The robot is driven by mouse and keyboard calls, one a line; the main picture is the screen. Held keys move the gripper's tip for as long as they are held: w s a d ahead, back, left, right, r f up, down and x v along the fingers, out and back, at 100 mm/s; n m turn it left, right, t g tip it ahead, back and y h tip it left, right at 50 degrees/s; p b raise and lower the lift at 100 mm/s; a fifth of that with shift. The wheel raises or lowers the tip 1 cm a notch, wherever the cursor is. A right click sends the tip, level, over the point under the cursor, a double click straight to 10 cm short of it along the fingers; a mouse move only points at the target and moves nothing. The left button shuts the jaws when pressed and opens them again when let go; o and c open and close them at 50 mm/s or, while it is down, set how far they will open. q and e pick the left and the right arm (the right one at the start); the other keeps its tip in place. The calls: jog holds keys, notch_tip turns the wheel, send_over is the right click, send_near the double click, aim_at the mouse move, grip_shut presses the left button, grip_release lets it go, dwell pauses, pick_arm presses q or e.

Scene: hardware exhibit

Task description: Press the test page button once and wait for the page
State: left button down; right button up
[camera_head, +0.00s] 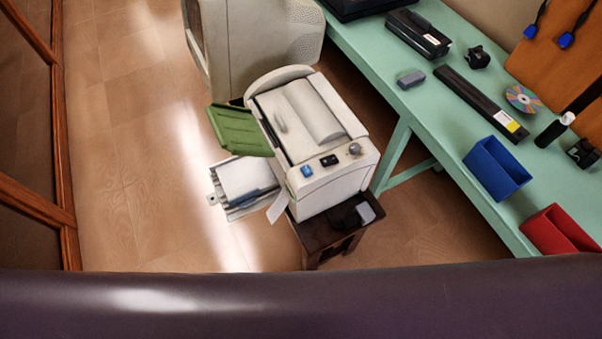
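A beige printer (335,183) stands on a small dark wooden stool (318,238) in the middle of the head view. On its near top edge are a blue button (306,170), a black switch or button (329,160) and a grey knob (355,149). I cannot read any labels, so which one is the test page button cannot be told. A green flap (240,130) sticks out from the printer's left side. Below it is a tray (215,185) with white sheets, and a white piece (278,207) hangs at the printer's lower left. Neither gripper shows.
A mint-green table (425,118) runs along the right with a blue bin (497,168), a red bin (558,232), a disc (522,98) and black devices. A beige monitor (245,45) stands behind the printer. The wooden floor (130,190) at left is clear.

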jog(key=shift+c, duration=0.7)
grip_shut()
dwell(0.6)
